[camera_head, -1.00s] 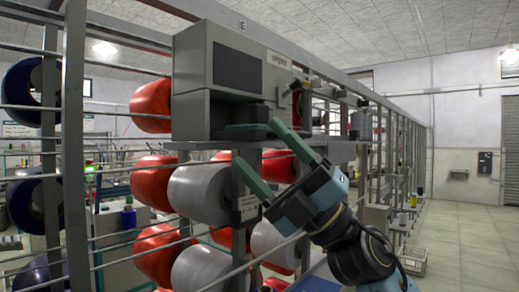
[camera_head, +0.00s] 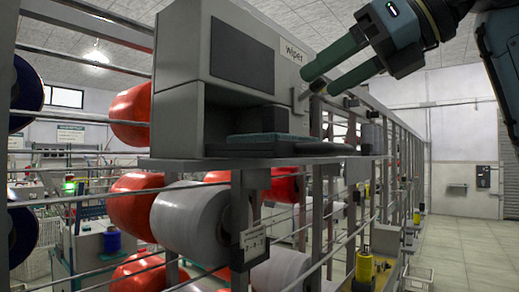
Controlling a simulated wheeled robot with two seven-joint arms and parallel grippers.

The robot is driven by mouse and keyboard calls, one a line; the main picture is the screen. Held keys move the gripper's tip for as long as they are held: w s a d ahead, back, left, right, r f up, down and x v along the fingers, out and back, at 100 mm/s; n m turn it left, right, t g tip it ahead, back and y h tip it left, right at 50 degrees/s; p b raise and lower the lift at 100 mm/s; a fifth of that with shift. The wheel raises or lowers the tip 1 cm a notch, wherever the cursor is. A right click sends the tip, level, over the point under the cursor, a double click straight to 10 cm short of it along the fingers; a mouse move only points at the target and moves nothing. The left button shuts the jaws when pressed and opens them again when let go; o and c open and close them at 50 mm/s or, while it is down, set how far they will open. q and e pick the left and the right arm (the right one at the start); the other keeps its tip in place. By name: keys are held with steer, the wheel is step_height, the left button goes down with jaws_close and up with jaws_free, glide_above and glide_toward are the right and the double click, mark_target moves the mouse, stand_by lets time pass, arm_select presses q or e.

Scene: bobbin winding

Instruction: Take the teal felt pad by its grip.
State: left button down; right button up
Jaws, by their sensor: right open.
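The teal felt pad (camera_head: 272,138) lies flat on the shelf, in the low opening under the grey box labelled "wiper" (camera_head: 218,85). Its thin teal edge shows. A dark block (camera_head: 270,118) stands at or just behind the pad; I cannot tell if this is its grip. My right gripper (camera_head: 318,80) reaches in from the upper right, with its two dark teal fingers apart and nothing between them. It appears up and to the right of the pad, in front of the label side of the box. My left gripper is not in view.
The metal shelf (camera_head: 180,163) carries the box. Large red and grey bobbins (camera_head: 192,220) hang on the rack below it. Horizontal rails and uprights cross the left side. Open tiled floor (camera_head: 465,245) lies at the right.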

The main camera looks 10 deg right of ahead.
mark_target(267, 115)
steer(key=x, duration=0.4)
steer(key=p+x, duration=0.1)
steer(key=x, duration=0.1)
steer(key=shift+s+a+r, duration=0.1)
steer(key=shift+s+a, duration=0.15)
steer(key=shift+a, duration=0.15)
steer(key=shift+w+a+f, duration=0.1)
steer(key=shift+a+f, duration=0.1)
steer(key=shift+a, duration=0.05)
steer(key=p+x, duration=0.1)
steer(key=x, duration=0.4)
steer(key=shift+d+f+p, duration=0.1)
steer(key=shift+d+p, duration=0.05)
steer(key=shift+p, duration=0.2)
steer(key=shift+c, duration=0.6)
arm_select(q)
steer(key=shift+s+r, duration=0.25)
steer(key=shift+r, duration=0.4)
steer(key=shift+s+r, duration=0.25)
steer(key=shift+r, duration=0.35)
arm_select(e)
steer(key=c, duration=0.9)
